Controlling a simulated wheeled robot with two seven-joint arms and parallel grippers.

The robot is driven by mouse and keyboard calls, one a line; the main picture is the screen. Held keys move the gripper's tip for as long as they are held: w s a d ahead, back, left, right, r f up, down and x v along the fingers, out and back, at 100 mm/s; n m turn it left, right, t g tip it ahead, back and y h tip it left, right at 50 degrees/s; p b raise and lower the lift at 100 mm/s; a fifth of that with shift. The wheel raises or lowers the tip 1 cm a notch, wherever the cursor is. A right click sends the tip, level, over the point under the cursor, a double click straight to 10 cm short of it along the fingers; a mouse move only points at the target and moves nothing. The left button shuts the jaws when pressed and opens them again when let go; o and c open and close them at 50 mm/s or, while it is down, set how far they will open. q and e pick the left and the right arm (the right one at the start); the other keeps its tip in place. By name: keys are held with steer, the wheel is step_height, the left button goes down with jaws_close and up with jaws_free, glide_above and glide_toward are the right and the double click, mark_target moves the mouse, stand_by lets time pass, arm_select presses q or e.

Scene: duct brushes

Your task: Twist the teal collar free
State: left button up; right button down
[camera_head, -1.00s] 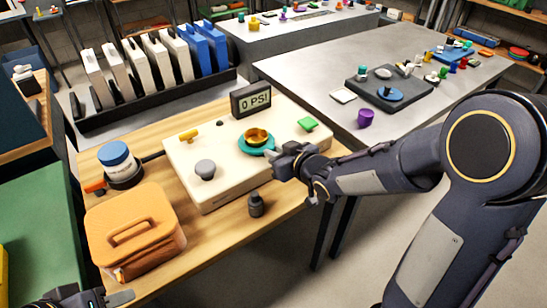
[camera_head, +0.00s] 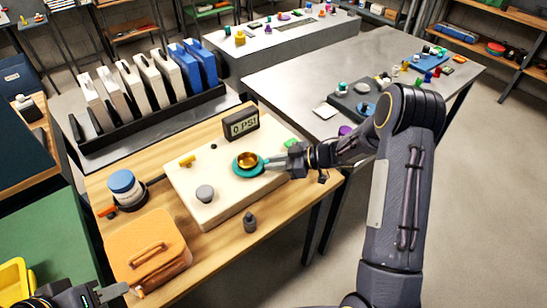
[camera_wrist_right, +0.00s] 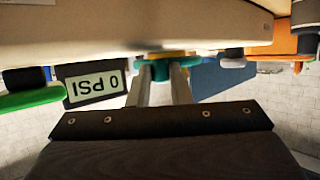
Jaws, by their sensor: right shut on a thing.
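The teal collar (camera_head: 247,164) sits around a gold cup-like fitting (camera_head: 247,158) on top of a cream panel box (camera_head: 222,190). My right gripper (camera_head: 270,165) reaches in from the right and is shut on the collar's right side. In the right wrist view the two fingers (camera_wrist_right: 163,78) meet the teal collar (camera_wrist_right: 165,72) at its edge; the picture there is upside down. A display (camera_head: 241,123) reading "0 PSI" stands at the back of the box. My left gripper (camera_head: 108,292) is at the bottom left, away from the box, its fingers partly cut off.
The box also carries a grey knob (camera_head: 204,193), a yellow handle (camera_head: 187,161) and a green piece (camera_head: 291,143). An orange case (camera_head: 148,250), a blue-topped jar (camera_head: 125,189) and a dark small bottle (camera_head: 249,222) stand on the wooden table around it.

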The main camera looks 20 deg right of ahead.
steer(key=shift+w+d+r+n+g+y+p, duration=0.1)
steer(key=shift+w+n+g+y+p, duration=0.2)
steer(key=shift+g, duration=0.1)
steer(key=c, duration=1.3)
jaws_free()
steer(key=shift+d, duration=0.1)
steer(key=b+v, duration=0.1)
steer(key=v, duration=0.6)
steer(key=shift+s+d+r, duration=0.15)
steer(key=shift+d, duration=0.1)
